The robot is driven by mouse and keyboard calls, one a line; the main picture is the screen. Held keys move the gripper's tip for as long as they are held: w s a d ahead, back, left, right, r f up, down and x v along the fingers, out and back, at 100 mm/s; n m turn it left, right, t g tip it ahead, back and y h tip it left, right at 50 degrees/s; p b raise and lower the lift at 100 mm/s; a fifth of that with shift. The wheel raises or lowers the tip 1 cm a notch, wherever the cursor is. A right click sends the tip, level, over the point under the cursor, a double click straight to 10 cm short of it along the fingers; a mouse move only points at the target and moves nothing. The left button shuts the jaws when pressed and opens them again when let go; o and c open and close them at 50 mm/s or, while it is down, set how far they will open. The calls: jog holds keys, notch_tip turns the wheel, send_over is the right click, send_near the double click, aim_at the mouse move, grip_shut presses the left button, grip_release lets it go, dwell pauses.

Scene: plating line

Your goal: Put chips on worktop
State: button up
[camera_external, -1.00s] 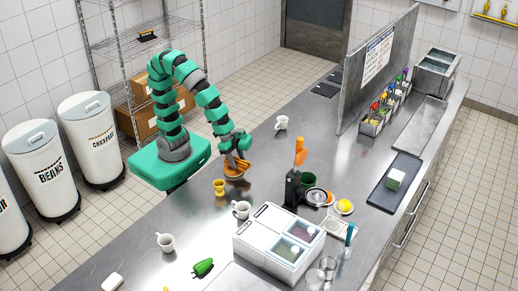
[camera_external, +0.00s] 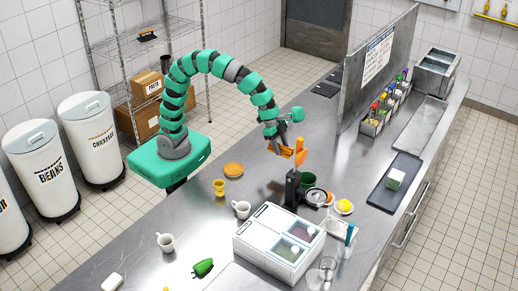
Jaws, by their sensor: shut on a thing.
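My gripper (camera_external: 282,150) is shut over the middle of the steel worktop (camera_external: 195,205). A small orange piece shows between its fingers. It is too small to tell whether this is chips, and the fingers partly cover it. A round orange-brown dish (camera_external: 233,170) sits on the worktop to the left of my gripper, with nothing touching it. I cannot tell what is in the dish. An upright orange thing (camera_external: 300,145) stands just right of my gripper, above a black device (camera_external: 292,187). In this view they overlap, and I cannot tell whether they touch.
A metal divider (camera_external: 385,60) stands behind.

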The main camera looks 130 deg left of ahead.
jog(key=w+a+r, duration=0.1)
jog(key=w+a, duration=0.2)
jog(key=a, duration=0.8)
jog(key=n+p, duration=0.2)
jog(key=p, duration=0.1)
send_over(315, 118)
jog(key=s, duration=0.1)
jog(key=shift+s+f+y, duration=0.15)
jog(key=shift+f+y, duration=0.25)
jog(key=shift+f, duration=0.35)
notch_tip(315, 118, down, 10)
jog(key=shift+b, duration=0.35)
jog(key=shift+f, duration=0.1)
